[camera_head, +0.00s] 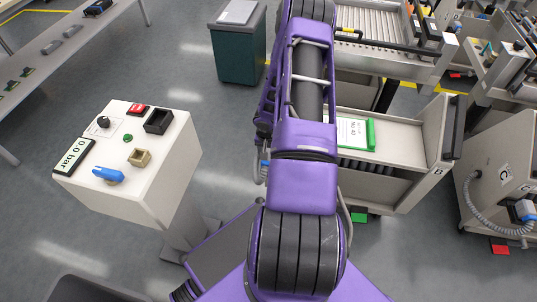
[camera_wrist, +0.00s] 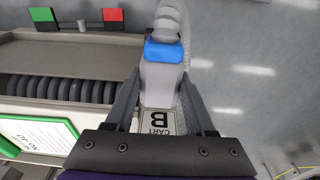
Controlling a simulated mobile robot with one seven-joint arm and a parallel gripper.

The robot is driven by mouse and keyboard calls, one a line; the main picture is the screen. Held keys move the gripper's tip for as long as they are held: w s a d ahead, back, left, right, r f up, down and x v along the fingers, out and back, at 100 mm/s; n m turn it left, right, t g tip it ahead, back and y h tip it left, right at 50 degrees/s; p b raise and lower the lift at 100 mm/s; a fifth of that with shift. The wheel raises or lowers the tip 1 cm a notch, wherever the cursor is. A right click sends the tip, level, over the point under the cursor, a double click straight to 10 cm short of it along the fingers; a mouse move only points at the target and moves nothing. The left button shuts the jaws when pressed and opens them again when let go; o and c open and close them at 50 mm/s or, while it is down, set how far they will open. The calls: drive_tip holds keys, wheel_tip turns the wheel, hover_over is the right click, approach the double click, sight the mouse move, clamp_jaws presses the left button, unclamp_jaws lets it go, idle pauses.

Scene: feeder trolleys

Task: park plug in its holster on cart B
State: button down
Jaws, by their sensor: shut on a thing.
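The plug (camera_wrist: 160,82) is grey with a blue band and a thick grey cable rising from its far end. In the wrist view it sits between the two fingers of my gripper (camera_wrist: 160,92), which is shut on it. Cart B (camera_head: 385,190) is the pale cart right of my arm in the head view, and its side (camera_wrist: 60,55) fills the left of the wrist view. A "CART B" label (camera_wrist: 158,122) shows below the plug, between the fingers. I cannot make out the holster.
A white pedestal (camera_head: 140,165) with controls and a blue handle stands at left. A dark green cabinet (camera_head: 240,50) stands behind it. Cart C (camera_head: 490,190), with its coiled cable, is close on the right of cart B. Grey floor is open between pedestal and cabinet.

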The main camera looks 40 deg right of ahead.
drive_tip(key=shift+f, duration=1.1)
idle(0.4)
drive_tip(key=shift+c, duration=0.8)
unclamp_jaws()
wheel_tip(320, 180, up, 17)
drive_tip(key=s+a+p, duration=0.1)
drive_tip(key=p, duration=0.3)
drive_tip(key=shift+a, duration=0.4)
drive_tip(key=shift+s+r, duration=0.1)
drive_tip(key=shift+r, duration=0.05)
